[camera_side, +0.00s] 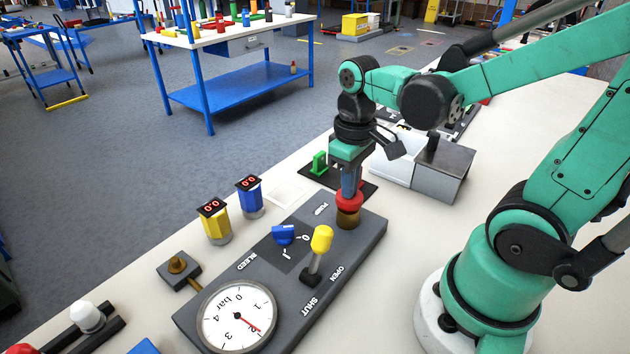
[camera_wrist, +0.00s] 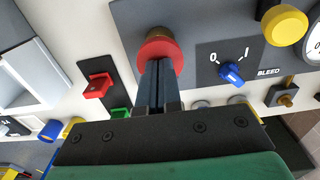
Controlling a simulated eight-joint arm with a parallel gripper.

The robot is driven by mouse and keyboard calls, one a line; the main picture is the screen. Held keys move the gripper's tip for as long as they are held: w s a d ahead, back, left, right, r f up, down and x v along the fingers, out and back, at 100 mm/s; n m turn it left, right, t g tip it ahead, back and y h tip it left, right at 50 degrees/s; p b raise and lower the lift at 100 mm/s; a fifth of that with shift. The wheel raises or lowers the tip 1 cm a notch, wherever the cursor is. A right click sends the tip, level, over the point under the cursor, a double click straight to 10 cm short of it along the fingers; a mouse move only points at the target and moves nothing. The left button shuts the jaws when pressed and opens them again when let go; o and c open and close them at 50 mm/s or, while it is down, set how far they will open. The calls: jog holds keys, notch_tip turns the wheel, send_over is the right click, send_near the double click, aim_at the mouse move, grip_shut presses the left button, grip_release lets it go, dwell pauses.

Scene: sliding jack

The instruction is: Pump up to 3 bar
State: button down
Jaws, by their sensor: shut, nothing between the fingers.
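The panel (camera_side: 345,285) holds a red pump button (camera_side: 350,203) on a brass collar, beside the word PUMP. My gripper (camera_side: 349,188) is shut and empty, pointing down with its fingertips at the top of the button. In the wrist view the fingertips (camera_wrist: 158,65) overlap the red button (camera_wrist: 160,50); exact contact is hard to tell. The round gauge (camera_side: 225,325) reads in bar, and its red needle points near 2. The blue bleed knob (camera_side: 284,234) sits between 0 and 1 marks. The yellow-topped lever (camera_side: 321,240) stands by OPEN and SHUT; its exact setting is unclear.
Yellow (camera_side: 214,222) and blue (camera_side: 249,197) posts with red displays stand behind the panel. A brass-knobbed block (camera_side: 178,266) is at the left. A green switch (camera_side: 319,164) and a grey-and-white box (camera_side: 440,170) stand near my gripper.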

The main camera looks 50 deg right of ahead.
jog(key=shift+f, duration=0.45)
jog(key=shift+r, duration=2.4)
jog(key=shift+f, duration=0.1)
jog(key=shift+w+f, duration=0.1)
jog(key=shift+f, duration=0.45)
dwell(1.1)
jog(key=shift+r, duration=0.6)
notch_tip(320, 180, up, 6)
dwell(0.7)
